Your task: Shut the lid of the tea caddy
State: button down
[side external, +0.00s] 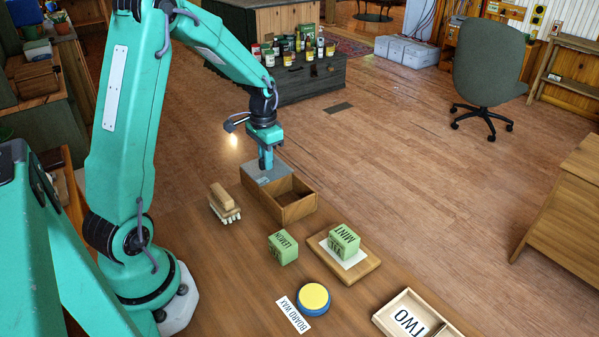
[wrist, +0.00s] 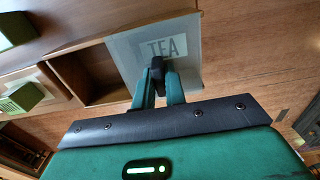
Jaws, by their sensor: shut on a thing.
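The tea caddy is a wooden box (side external: 297,211) near the table's far edge; its open part shows an empty brown inside. Its grey lid (side external: 262,174) sits toward the far end, leaving the near part of the box uncovered. In the wrist view the lid (wrist: 190,30) bears a TEA label, and the open compartment (wrist: 97,72) lies to its left. My gripper (side external: 266,165) points down over the lid. In the wrist view my gripper (wrist: 158,72) has its fingertips closed on a small dark knob on the lid. The fingers hide part of the knob.
A wooden brush (side external: 222,197) lies left of the caddy. A green LEMON box (side external: 283,248) stands nearer, and a green MINT box (side external: 343,241) sits on a wooden board (side external: 364,272). A round yellow-topped tin (side external: 313,297) and a TWO tray (side external: 447,332) are nearer still.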

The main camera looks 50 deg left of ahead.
aim_at(287, 175)
jog(key=d, duration=1)
jog(key=c, duration=1.4)
grip_release()
jog(key=shift+a, duration=0.1)
jog(key=shift+c, duration=0.2)
jog(key=shift+r, duration=0.1)
notch_tip(287, 175, up, 8)
